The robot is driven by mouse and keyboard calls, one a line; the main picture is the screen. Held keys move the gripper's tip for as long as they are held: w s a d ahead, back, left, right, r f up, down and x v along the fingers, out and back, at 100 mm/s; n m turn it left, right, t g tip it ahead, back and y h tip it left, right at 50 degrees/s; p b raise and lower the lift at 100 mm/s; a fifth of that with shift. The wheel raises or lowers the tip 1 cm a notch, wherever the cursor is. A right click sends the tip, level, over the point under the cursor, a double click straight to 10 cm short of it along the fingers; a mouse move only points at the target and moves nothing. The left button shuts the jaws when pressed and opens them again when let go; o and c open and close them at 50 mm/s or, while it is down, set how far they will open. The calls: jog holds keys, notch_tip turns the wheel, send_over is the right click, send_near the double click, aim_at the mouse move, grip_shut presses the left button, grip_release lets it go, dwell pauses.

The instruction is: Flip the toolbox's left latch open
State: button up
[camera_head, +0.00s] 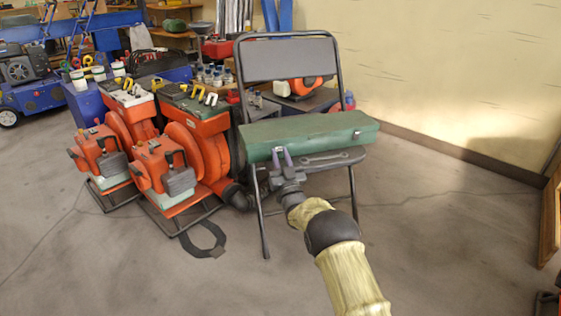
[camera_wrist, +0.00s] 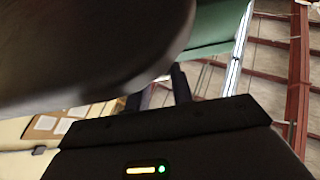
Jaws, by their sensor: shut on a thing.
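The long green toolbox (camera_head: 312,137) lies closed on the seat of a folding chair. Its right latch (camera_head: 357,134) shows as a small pale piece on the front face. My gripper (camera_head: 282,157) reaches up to the left part of that front face, with its purplish fingers shut where the left latch sits. The fingers hide the left latch, so its angle cannot be told. In the wrist view, part of the green toolbox (camera_wrist: 216,27) shows at the top, and dark fingers (camera_wrist: 158,92) rise from the gripper body toward it; their tips are partly hidden.
A wrench (camera_head: 326,158) lies on the chair seat in front of the toolbox, right of my gripper. The chair's backrest (camera_head: 288,60) stands behind. Orange machines (camera_head: 192,150) stand close on the left. The floor on the right is clear. A blurred dark shape (camera_wrist: 85,50) fills much of the wrist view.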

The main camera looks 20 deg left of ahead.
dwell(0.3)
jog(key=o, duration=1)
jog(key=shift+s+f, duration=0.1)
jog(key=p+v, duration=0.8)
jog(key=v, duration=0.9)
jog(key=shift+d, duration=0.15)
